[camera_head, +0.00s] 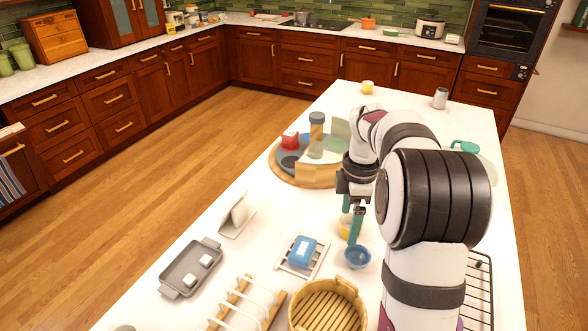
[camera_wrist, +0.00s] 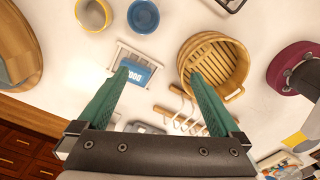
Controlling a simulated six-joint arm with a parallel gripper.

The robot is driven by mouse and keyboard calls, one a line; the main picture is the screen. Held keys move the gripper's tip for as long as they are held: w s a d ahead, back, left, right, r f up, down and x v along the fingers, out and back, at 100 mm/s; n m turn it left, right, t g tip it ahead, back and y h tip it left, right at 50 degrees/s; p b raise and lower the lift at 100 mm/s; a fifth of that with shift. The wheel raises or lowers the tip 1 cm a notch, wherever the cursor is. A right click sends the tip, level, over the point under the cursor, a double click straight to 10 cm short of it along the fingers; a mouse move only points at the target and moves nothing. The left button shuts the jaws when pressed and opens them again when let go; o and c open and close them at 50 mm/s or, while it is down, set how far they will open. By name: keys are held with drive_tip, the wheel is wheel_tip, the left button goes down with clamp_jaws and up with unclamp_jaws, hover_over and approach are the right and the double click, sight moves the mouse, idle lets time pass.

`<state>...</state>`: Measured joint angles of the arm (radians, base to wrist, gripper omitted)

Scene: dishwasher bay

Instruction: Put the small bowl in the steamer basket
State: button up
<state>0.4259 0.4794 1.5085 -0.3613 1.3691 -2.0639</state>
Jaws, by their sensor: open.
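A small blue bowl (camera_head: 357,257) stands upright on the white counter, a little below my gripper in the head view. It also shows at the top of the wrist view (camera_wrist: 143,17). The round bamboo steamer basket (camera_head: 328,285) stands at the bottom of the head view, in front of the bowl. Its slatted inside looks empty in the wrist view (camera_wrist: 241,62). My gripper (camera_head: 351,228) points down with its green fingers above the counter, beside the bowl. In the wrist view the fingers (camera_wrist: 158,76) are spread wide with nothing between them.
A yellow cup (camera_wrist: 93,14) stands next to the bowl. A blue sponge (camera_head: 302,251) lies on a white rack. A wooden rack (camera_head: 236,297) with white loops is left of the basket. A grey tray (camera_head: 176,276), a round wooden turntable (camera_head: 290,177) and a wire rack (camera_head: 484,291) also occupy the counter.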

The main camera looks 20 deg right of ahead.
sight(356, 261)
drive_tip(key=w+d+f+n, duration=0.2)
drive_tip(key=d+f+n, duration=0.2)
drive_tip(key=d+f, duration=0.15)
drive_tip(key=f, duration=1.3)
drive_tip(key=shift+w+d+f, duration=0.1)
drive_tip(key=shift+d+f, duration=0.15)
drive_tip(key=shift+f, duration=0.1)
drive_tip(key=c, duration=1.3)
drive_tip(key=shift+r, duration=0.45)
drive_tip(key=r, duration=0.2)
drive_tip(key=s+r, duration=0.1)
drive_tip(key=r, duration=0.1)
drive_tip(key=shift+d, duration=0.3)
drive_tip(key=s+d+r, duration=0.5)
drive_tip(key=s+r, duration=0.1)
drive_tip(key=s, duration=0.3)
drive_tip(key=s+a+r+n, duration=0.4)
drive_tip(key=s+a, duration=0.8)
drive_tip(key=a, duration=0.1)
drive_tip(key=w+a+f, duration=0.4)
drive_tip(key=w, duration=0.1)
drive_tip(key=w+a+f, duration=0.2)
drive_tip(key=a, duration=0.1)
drive_tip(key=shift+w+f, duration=0.15)
drive_tip(key=shift+w, duration=0.25)
drive_tip(key=shift+w+a+f, duration=0.15)
drive_tip(key=shift+w+f, duration=0.05)
drive_tip(key=shift+f, duration=0.9)
drive_tip(key=shift+w+a+f, duration=0.15)
drive_tip(key=shift+f, duration=0.95)
